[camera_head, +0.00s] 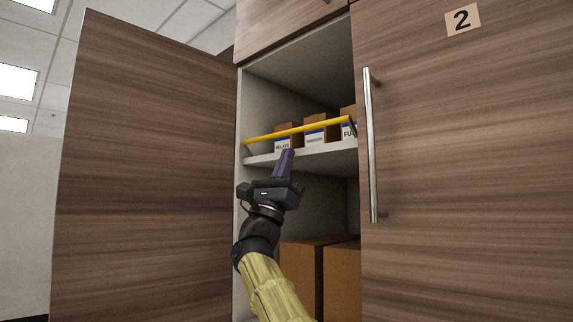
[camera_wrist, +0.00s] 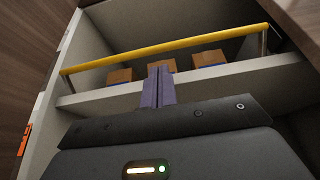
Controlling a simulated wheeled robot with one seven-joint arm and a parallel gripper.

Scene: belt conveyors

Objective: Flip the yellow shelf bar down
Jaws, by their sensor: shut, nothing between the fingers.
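The yellow shelf bar (camera_head: 298,130) runs across the front of the cabinet shelf (camera_head: 322,152), raised above the shelf edge and in front of several small boxes. In the wrist view the bar (camera_wrist: 172,47) spans the opening, with a thin metal arm at its right end. My gripper (camera_head: 285,155) is shut and empty, its purple fingers pointing up at the shelf's front edge. In the wrist view the fingertips (camera_wrist: 158,72) appear below the bar, in front of the middle box. I cannot tell whether they touch the shelf edge.
The left cabinet door (camera_head: 145,170) stands open. The right door (camera_head: 460,190), marked 2, is closed and has a long metal handle (camera_head: 371,145). Small labelled boxes (camera_head: 314,133) sit on the shelf. Larger cardboard boxes (camera_head: 300,275) stand below, behind my arm.

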